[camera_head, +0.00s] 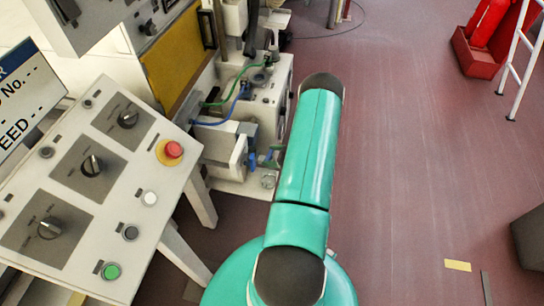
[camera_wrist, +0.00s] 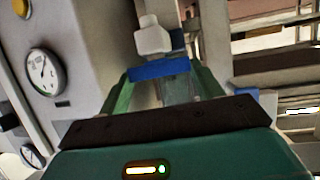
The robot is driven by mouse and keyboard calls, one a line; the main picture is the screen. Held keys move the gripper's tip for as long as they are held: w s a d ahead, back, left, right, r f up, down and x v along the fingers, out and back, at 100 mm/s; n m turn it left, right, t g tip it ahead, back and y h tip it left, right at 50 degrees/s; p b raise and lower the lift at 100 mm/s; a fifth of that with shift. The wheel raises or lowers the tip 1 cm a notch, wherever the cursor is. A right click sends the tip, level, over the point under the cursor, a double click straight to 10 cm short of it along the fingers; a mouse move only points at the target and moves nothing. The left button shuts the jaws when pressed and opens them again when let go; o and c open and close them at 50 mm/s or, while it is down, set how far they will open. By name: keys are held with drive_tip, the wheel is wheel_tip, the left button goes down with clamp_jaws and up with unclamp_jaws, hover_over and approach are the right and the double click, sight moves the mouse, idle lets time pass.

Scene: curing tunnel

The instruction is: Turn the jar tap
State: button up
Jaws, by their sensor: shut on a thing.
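My gripper (camera_wrist: 163,78) shows in the wrist view with its two green fingers reaching away from the dark palm. The fingers are shut on a blue bar-shaped piece, which looks like the jar tap's handle (camera_wrist: 158,69). A white block-like fitting (camera_wrist: 152,38) stands just beyond it. A pale, partly see-through part lies between the fingers, and I cannot make out its shape. In the head view, my teal arm reaches to the machine and hides most of the gripper. A small blue part (camera_head: 250,160) shows beside the arm there. The jar is not clearly seen.
A sloped control panel (camera_head: 150,165) with knobs and a red stop button (camera_head: 174,149) stands at the left. The machine has green and blue hoses. A gauge (camera_wrist: 45,72) is close by on the left. The red floor (camera_head: 420,170) is mostly clear at the right.

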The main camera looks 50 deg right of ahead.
drive_tip(key=shift+d+n+g+y, duration=0.1)
drive_tip(key=shift+n+g+y, duration=0.2)
drive_tip(key=shift+n+y, duration=0.45)
drive_tip(key=shift+y, duration=0.25)
drive_tip(key=o, duration=1)
drive_tip(key=v, duration=1.3)
drive_tip(key=shift+s+d+r, duration=0.2)
drive_tip(key=shift+s, duration=0.1)
